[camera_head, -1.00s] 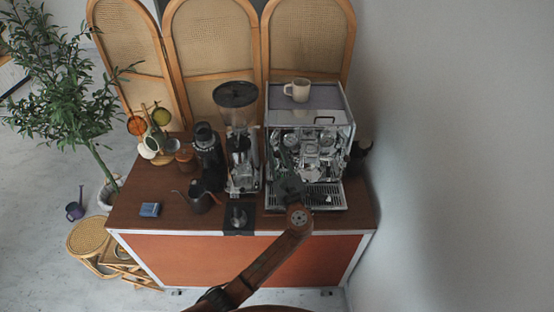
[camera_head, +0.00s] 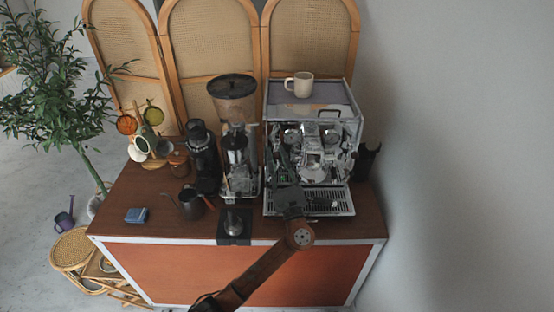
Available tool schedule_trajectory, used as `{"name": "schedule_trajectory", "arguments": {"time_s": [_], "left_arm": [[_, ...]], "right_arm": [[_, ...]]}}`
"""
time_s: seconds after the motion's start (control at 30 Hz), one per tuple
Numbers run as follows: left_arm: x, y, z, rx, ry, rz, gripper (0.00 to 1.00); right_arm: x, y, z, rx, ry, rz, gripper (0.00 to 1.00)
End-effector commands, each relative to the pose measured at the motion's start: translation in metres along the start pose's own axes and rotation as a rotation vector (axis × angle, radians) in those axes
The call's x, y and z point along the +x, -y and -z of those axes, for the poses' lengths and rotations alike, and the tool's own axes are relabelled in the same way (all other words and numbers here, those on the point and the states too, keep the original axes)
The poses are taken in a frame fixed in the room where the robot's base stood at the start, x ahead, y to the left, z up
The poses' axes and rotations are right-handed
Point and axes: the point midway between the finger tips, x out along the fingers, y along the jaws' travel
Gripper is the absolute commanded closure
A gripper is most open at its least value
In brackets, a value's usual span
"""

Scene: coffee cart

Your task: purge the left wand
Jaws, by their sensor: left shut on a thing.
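The silver espresso machine (camera_head: 338,108) stands at the right of the wooden cart top. My left gripper (camera_head: 284,160) reaches up from below to the left part of the machine's front, over the left end of the drip tray (camera_head: 335,205). It is shut on a small part there. The dark fingers hide that part, so I cannot tell whether it is the left wand or a knob. The left wand cannot be made out clearly among the shiny metal. No steam or water shows. My right gripper is not in view.
A cream mug (camera_head: 300,85) stands on the machine. A grinder (camera_head: 236,150) is close on its left, with a tamper (camera_head: 233,222) on a dark mat in front. A dark pitcher (camera_head: 191,204) and a blue box (camera_head: 137,215) are further left.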

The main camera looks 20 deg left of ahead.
Motion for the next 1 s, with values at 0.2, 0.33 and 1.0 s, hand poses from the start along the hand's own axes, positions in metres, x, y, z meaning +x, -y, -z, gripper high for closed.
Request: {"name": "schedule_trajectory", "arguments": {"time_s": [0.2, 0.33, 1.0], "left_arm": [[-0.0005, -0.0004, 0.0011, 0.001, 0.003, 0.000, 1.00], [-0.0005, -0.0004, 0.0010, 0.001, 0.003, 0.000, 1.00], [-0.0036, 0.0000, 0.0007, -0.001, 0.003, 0.000, 0.64]], "right_arm": [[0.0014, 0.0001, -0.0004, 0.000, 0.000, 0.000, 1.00], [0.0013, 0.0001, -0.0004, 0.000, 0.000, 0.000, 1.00], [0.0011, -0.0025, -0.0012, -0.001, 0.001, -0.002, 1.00]]}}
